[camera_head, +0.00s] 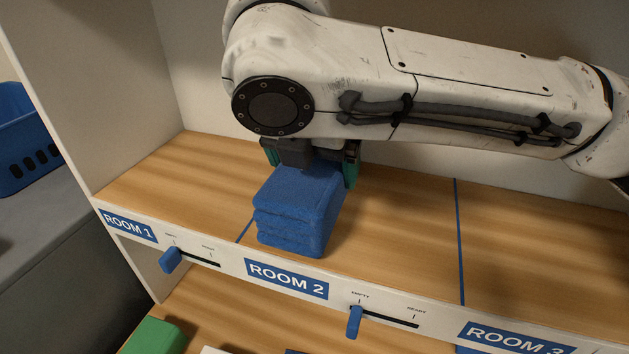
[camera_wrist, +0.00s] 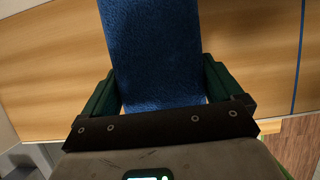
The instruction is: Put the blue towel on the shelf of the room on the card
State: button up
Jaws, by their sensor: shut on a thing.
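The folded blue towel (camera_head: 294,215) is a thick stack on the upper wooden shelf (camera_head: 400,225), behind the ROOM 2 label (camera_head: 287,278). Its front lies just right of the blue divider line between ROOM 1 and ROOM 2, close to it. My gripper (camera_head: 310,163) is over the towel's back part, shut on it with a green finger on each side. In the wrist view the towel (camera_wrist: 152,50) runs between the two green fingers (camera_wrist: 160,88). I cannot tell whether the towel's underside rests fully on the shelf. No readable card is in view.
Blue sliders sit at the left ends of their slots under ROOM 1 (camera_head: 171,260) and ROOM 2 (camera_head: 354,322). ROOM 3's label (camera_head: 515,341) is at lower right. A green item (camera_head: 153,336) lies below. A blue basket (camera_head: 27,140) stands left, outside the side wall. The shelf right of the towel is clear.

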aim_at(297, 210)
jog(key=shift+f, duration=0.35)
jog(key=o, duration=1.1)
jog(key=shift+o, duration=0.2)
jog(key=v, duration=0.2)
jog(key=shift+s+a+r, duration=0.1)
jog(key=shift+r, duration=0.3)
jog(key=s+a+b, duration=0.1)
jog(key=s, duration=0.2)
jog(key=s+a, duration=0.2)
jog(key=s, duration=0.2)
jog(key=s+a+b, duration=0.1)
jog(key=s, duration=0.3)
jog(key=shift+s+a+r+b, duration=0.15)
jog(key=shift+a+r+b, duration=0.1)
jog(key=shift+b, duration=0.1)
